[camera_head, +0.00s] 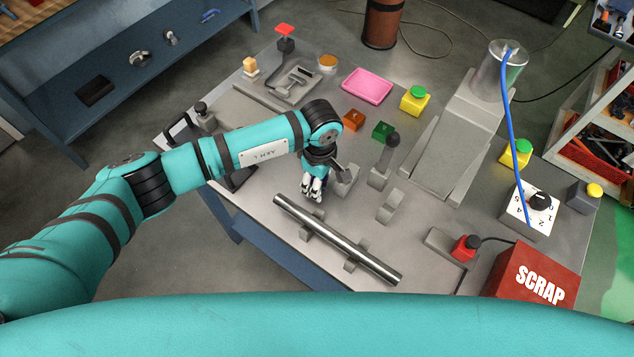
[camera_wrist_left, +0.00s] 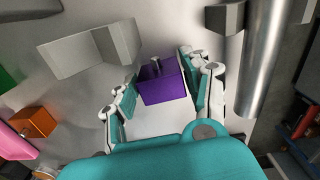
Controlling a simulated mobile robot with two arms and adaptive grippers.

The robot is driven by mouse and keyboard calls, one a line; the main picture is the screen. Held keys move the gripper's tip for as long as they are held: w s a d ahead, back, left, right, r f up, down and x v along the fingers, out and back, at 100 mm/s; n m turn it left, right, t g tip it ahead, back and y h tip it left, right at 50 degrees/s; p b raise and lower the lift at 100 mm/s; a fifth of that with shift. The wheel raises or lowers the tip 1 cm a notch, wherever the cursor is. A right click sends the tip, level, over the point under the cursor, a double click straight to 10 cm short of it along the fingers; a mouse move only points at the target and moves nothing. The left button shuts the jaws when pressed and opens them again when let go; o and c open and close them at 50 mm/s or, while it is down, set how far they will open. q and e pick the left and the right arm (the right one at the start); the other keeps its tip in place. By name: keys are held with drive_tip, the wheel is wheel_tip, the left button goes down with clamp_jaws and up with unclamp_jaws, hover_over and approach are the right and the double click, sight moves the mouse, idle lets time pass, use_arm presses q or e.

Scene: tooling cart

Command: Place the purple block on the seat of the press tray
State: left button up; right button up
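The purple block (camera_wrist_left: 160,84), with a small metal peg on its top, sits between the fingers of my left gripper (camera_wrist_left: 158,72) in the left wrist view. The fingers lie close on either side of it; I cannot tell whether both touch it. In the head view my left gripper (camera_head: 313,192) points down over the near part of the metal table, beside a grey block, and hides most of the purple block. A flat grey slotted fixture (camera_head: 292,84) stands at the back left; I cannot tell whether it is the press tray. My right gripper is not in view.
A steel bar (camera_head: 338,239) lies on grey supports close in front of the left gripper. Orange (camera_head: 353,121) and green (camera_head: 383,131) blocks, a pink tray (camera_head: 367,86) and a grey post (camera_head: 385,160) stand behind and right. A red scrap bin (camera_head: 532,273) is at the right.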

use_arm(q)
clamp_jaws()
wheel_tip(320, 180, up, 9)
drive_tip(key=b, duration=0.3)
drive_tip(key=shift+f, duration=0.1)
drive_tip(key=shift+r, duration=0.6)
drive_tip(key=s+a+r+m, duration=0.1)
drive_tip(key=s+a+m, duration=0.2)
drive_tip(key=a, duration=0.3)
drive_tip(key=s+a+r+m+b, duration=0.1)
drive_tip(key=s+a+r+m, duration=0.1)
drive_tip(key=a+m, duration=0.3)
drive_tip(key=s+a+r+m+b, duration=0.1)
drive_tip(key=s+a+m, duration=0.2)
drive_tip(key=a, duration=0.5)
drive_tip(key=shift+s+a+r+m, duration=0.25)
drive_tip(key=shift+s+r+m, duration=0.15)
drive_tip(key=shift+s, duration=0.5)
